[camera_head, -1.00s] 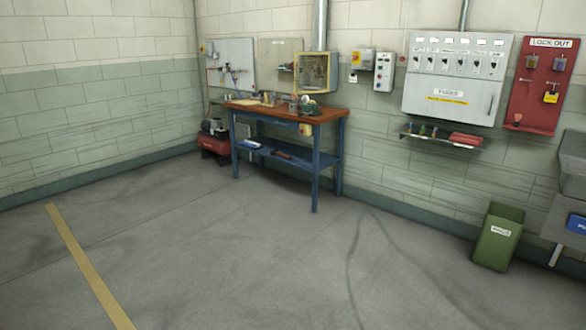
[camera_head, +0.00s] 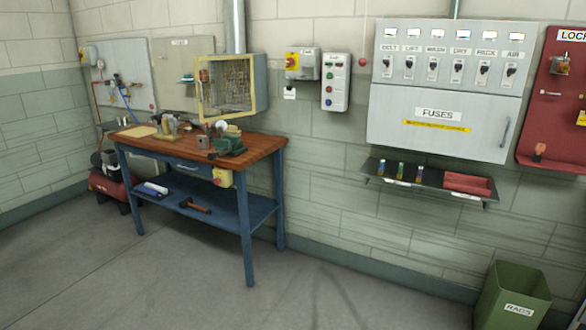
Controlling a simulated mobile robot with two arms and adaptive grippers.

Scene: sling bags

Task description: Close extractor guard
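The extractor guard (camera_head: 199,94) is a yellow-framed mesh panel on the wall-mounted extractor box, above the back right of the workbench. The grey side of the box (camera_head: 261,83) shows to the right of the yellow frame, and a round duct (camera_head: 235,27) rises above it. The frame looks angled to the wall, but I cannot tell for sure how far it stands open. Neither of my grippers is in view.
The wooden-topped blue workbench (camera_head: 262,145) stands below the extractor, with a green vise (camera_head: 230,143) and small items on it. A fuse panel (camera_head: 440,140), small shelf (camera_head: 379,173) and green rag bin (camera_head: 512,290) are to the right. The floor in front is clear.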

